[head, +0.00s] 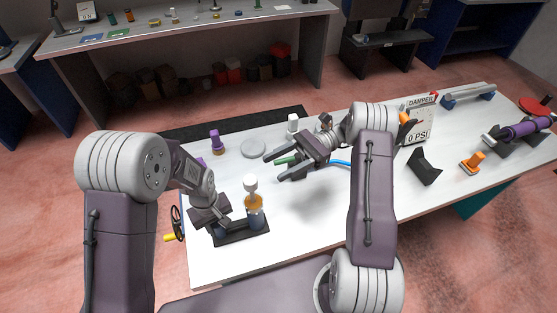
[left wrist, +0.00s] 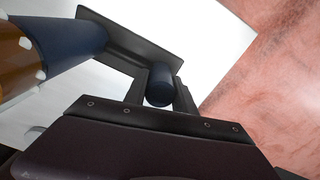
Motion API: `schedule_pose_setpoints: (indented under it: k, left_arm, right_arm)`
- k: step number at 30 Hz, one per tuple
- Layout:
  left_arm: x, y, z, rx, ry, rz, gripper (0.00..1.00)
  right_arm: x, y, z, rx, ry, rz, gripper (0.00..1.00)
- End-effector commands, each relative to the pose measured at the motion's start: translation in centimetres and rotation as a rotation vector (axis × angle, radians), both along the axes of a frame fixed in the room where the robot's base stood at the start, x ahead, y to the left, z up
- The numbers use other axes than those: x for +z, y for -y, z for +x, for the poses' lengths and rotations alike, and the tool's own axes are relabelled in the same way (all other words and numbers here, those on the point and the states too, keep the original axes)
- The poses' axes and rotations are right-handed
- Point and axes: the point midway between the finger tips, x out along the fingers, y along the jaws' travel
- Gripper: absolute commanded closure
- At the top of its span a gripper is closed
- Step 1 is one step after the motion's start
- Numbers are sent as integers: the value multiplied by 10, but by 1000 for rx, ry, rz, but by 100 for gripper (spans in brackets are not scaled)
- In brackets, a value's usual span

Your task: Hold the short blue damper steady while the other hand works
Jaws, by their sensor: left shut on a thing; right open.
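The short blue damper (head: 254,221) stands upright at the table's near left, with a dark blue body, an amber section and a white top. It is on a black base plate (head: 262,234). In the left wrist view its blue body (left wrist: 72,42) slants in from the left. A short dark blue post (left wrist: 160,86) on the same base is between my left jaws. My left gripper (head: 218,229) is shut on this post, beside the amber part. My right gripper (head: 270,167) is open above the table's middle, fingers pointing left, with a green piece (head: 284,161) beside or below it.
A purple-topped piece (head: 216,142), a grey disc (head: 253,148) and a white cylinder (head: 293,124) stand behind. To the right are a damper gauge sign (head: 420,126), a black wedge (head: 424,166), an orange piece (head: 473,161) and a purple damper (head: 525,130). The front-middle table is clear.

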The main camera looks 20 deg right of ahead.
Motion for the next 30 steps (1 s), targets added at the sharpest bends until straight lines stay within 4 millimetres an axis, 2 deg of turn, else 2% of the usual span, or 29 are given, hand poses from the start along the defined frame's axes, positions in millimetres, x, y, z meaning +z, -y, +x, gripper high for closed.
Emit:
schedule_pose_setpoints:
  k: [1, 2, 4, 5, 13, 16, 20, 24, 30]
  left_arm:
    - [0, 0, 0, 0, 1, -1, 100]
    - [0, 0, 0, 0, 1, -1, 66]
    - [0, 0, 0, 0, 1, -1, 46]
    - [0, 0, 0, 0, 1, -1, 43]
    - [0, 0, 0, 0, 1, -1, 43]
    - [8, 0, 1, 0, 5, -2, 43]
    - [36, 1, 2, 0, 8, -3, 43]
    - [73, 1, 2, 0, 8, -4, 43]
    - [110, 0, 1, 0, 5, -2, 43]
  right_arm:
    - [0, 0, 0, 0, 0, 0, 45]
    - [0, 0, 0, 0, 0, 0, 45]
    - [0, 0, 0, 0, 0, 0, 45]
    - [0, 0, 0, 0, 0, 0, 45]
    - [0, 0, 0, 0, 0, 0, 45]
    - [0, 0, 0, 0, 0, 0, 45]
    - [0, 0, 0, 0, 0, 0, 45]
    - [0, 0, 0, 0, 0, 0, 45]
    - [0, 0, 0, 0, 0, 0, 45]
